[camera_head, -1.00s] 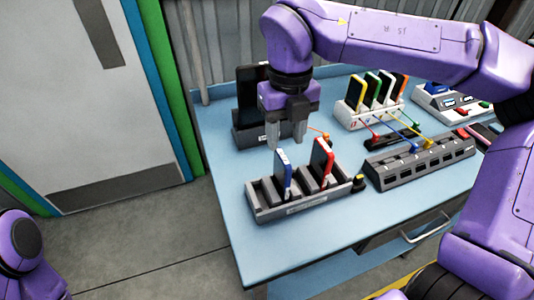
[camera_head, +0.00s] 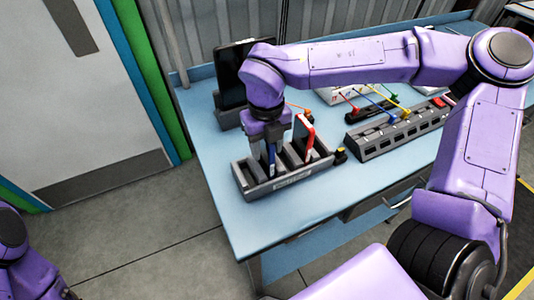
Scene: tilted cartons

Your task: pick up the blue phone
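The blue phone (camera_head: 271,158) stands upright in a slot of the grey rack (camera_head: 290,181) near the table's left front edge. My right gripper (camera_head: 270,152) points down over it, with its fingers at the phone's upper part. The gripper and wrist hide the phone's top, and I cannot tell whether the fingers press on it or stand just apart. The phone's lower end is still in the rack. Of my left arm only purple links show at the lower left; its gripper is out of view.
A red phone (camera_head: 307,131) stands in the same rack, just right of the gripper. A dark tablet (camera_head: 232,75) stands behind. A grey port strip (camera_head: 400,132) with coloured cables lies to the right. The table (camera_head: 222,170) is clear along its left side.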

